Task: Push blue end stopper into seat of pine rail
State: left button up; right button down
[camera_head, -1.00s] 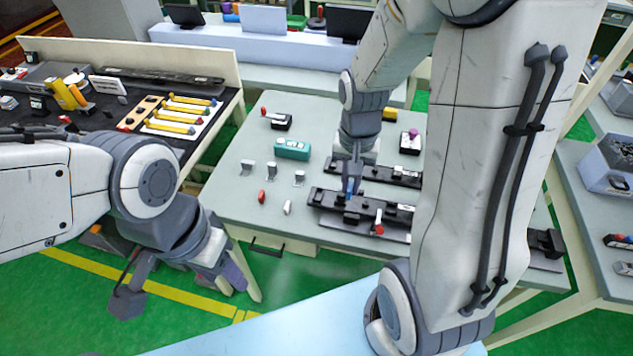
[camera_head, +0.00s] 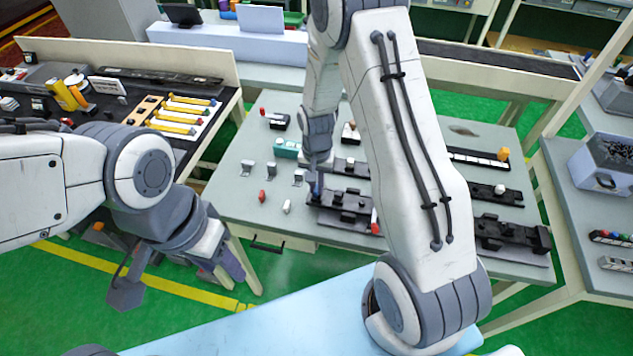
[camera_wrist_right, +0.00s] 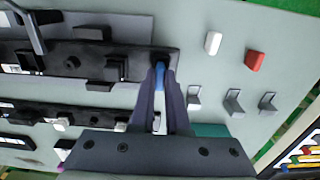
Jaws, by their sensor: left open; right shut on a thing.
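The blue end stopper (camera_head: 317,184) is in my right gripper (camera_head: 318,176), above the left end of a black rail (camera_head: 351,206) on the grey table. In the right wrist view the gripper (camera_wrist_right: 160,92) is shut on the blue stopper (camera_wrist_right: 159,77). The stopper's far end is at the dark end block of the black rail (camera_wrist_right: 95,62); I cannot tell whether it touches or sits in a seat. No marking readable here identifies this rail as pine. My left gripper (camera_head: 234,268) is open and empty, in front of the table's left edge.
Grey metal clips (camera_head: 272,169), a red piece (camera_head: 262,196) and a white piece (camera_head: 287,206) lie left of the rail. A teal block (camera_head: 287,149) and other black rails (camera_head: 501,232) are on the table. My right arm hides part of the table.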

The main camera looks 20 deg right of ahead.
jog(key=c, duration=0.9)
grip_release()
notch_tip(320, 180, up, 11)
jog(key=b, duration=0.3)
jog(key=s+a+r+n, duration=0.6)
jog(key=s+a, duration=0.3)
jog(key=a, duration=0.1)
jog(key=s+a+n, duration=0.1)
jog(key=s+n, duration=0.1)
jog(key=s, duration=0.3)
jog(key=s+a+r+n, duration=0.1)
jog(key=s+n, duration=0.2)
jog(key=s, duration=0.1)
jog(key=s+a+n+y, duration=0.1)
jog(key=s+a+n, duration=0.1)
jog(key=s, duration=0.3)
jog(key=shift+s+r+n, duration=0.35)
jog(key=shift+n, duration=0.25)
